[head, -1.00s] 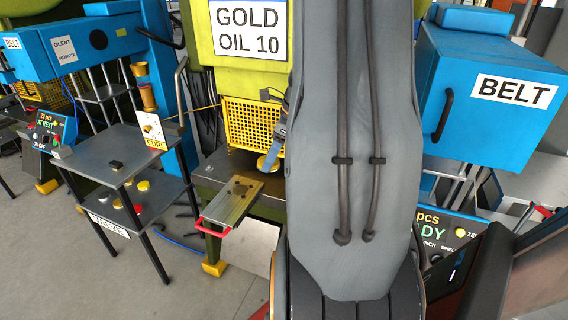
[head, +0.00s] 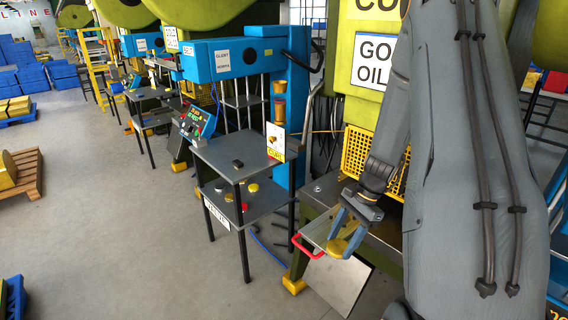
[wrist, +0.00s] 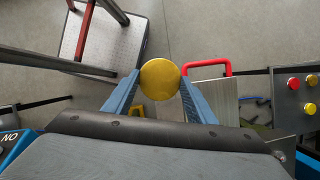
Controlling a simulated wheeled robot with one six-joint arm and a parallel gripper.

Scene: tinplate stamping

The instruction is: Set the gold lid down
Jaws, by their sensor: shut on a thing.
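A round gold lid (head: 338,246) is held between the two blue fingers of my gripper (head: 342,243) in the head view. In the wrist view the gold lid (wrist: 160,79) shows as a full disc, with one fingertip of my gripper (wrist: 160,82) on each side. The lid is in front of the press with the gold oil sign, by the metal slide (head: 317,233) with its red handle (head: 306,249). In the wrist view the red handle (wrist: 207,67) lies right of the lid. I cannot tell how high the lid is above what lies below.
A two-level grey stand (head: 232,154) is left of the slide. A pale sheet (head: 336,284) is below the slide. Open floor (head: 120,220) lies left.

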